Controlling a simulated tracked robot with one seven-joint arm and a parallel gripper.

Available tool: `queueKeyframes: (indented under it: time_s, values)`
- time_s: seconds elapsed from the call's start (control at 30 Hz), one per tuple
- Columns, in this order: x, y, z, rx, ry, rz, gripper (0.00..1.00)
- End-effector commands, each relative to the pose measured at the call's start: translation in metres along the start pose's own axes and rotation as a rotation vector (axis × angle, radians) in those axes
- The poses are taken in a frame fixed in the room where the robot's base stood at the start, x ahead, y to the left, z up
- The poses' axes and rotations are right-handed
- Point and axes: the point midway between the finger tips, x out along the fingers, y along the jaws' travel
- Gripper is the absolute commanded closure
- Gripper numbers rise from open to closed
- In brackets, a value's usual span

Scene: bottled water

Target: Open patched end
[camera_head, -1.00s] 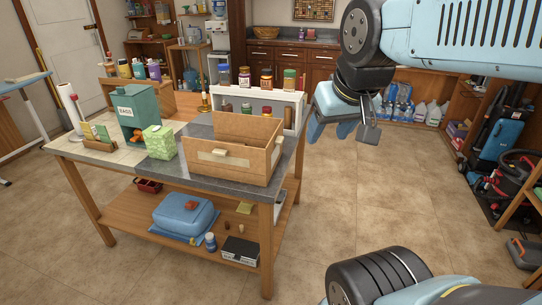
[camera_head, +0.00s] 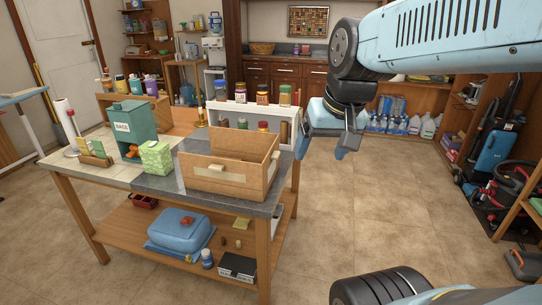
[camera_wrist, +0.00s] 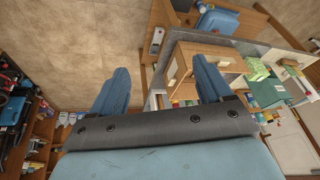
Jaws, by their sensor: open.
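A light brown open-topped box (camera_head: 258,181) stands on the grey part of the workbench top in the head view. Its front face has pale patches and a small pale block (camera_head: 217,168). The block's exact shape is too small to tell. My gripper (camera_head: 325,147) is open and empty to the right of the box, apart from it and past the bench's right edge. In the wrist view my gripper (camera_wrist: 162,85) shows two blue fingers spread apart. The box (camera_wrist: 205,62) shows there beyond the right finger, which hides part of it.
On the bench (camera_head: 160,184), a green "BAGS" box (camera_head: 133,120) and a green patterned carton (camera_head: 156,157) stand left of the box. A white rack with jars (camera_head: 262,112) stands behind it. The lower shelf holds a blue case (camera_head: 178,226). Open floor (camera_head: 400,200) lies to the right.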

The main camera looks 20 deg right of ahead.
Motion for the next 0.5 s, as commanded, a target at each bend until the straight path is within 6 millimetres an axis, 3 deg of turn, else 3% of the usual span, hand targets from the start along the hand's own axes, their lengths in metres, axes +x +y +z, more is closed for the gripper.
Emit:
queueKeyframes:
  time_s: [0.5]
  values:
    - [0.077,-0.013,-0.05,0.444,-0.359,-0.172,0.21]
